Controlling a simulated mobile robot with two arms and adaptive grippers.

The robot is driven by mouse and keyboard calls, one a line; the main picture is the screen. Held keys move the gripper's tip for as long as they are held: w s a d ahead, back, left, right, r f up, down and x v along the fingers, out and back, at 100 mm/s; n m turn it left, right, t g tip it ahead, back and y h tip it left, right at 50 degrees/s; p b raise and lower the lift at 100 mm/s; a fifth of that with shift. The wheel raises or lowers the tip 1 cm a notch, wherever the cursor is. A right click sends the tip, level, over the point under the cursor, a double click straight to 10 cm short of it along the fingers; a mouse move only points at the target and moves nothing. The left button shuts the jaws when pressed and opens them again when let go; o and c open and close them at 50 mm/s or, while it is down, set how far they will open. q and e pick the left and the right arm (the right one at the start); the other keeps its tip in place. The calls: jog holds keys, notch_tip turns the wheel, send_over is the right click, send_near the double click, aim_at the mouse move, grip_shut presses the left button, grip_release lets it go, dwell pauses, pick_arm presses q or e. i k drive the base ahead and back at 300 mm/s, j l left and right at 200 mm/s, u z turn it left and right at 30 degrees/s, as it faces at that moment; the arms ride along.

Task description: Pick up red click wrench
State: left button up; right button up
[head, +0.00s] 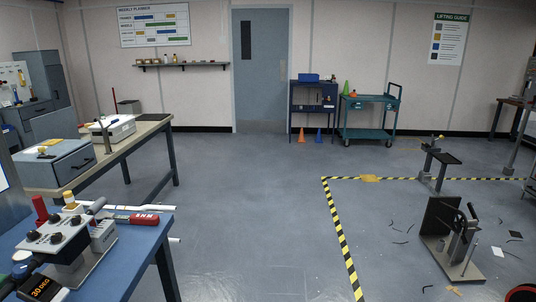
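A red bar-like tool with pale lettering (132,218), likely the red click wrench, lies near the far edge of the blue workbench (125,262) at the lower left. Its left part is partly hidden behind the grey control box (58,236) with black knobs. A second red object, an upright cylinder (40,208), stands behind that box. Neither of my grippers shows in the head view.
An orange-digit display (42,288) sits at the blue bench's front. White bars (150,207) show beyond the bench's far edge. A wooden-topped table (150,130) stands behind. Open floor (240,220) lies right, up to yellow-black tape (340,232) near a black stand (452,240).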

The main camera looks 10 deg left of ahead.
aim_at(149, 219)
jog(key=u, duration=1.65)
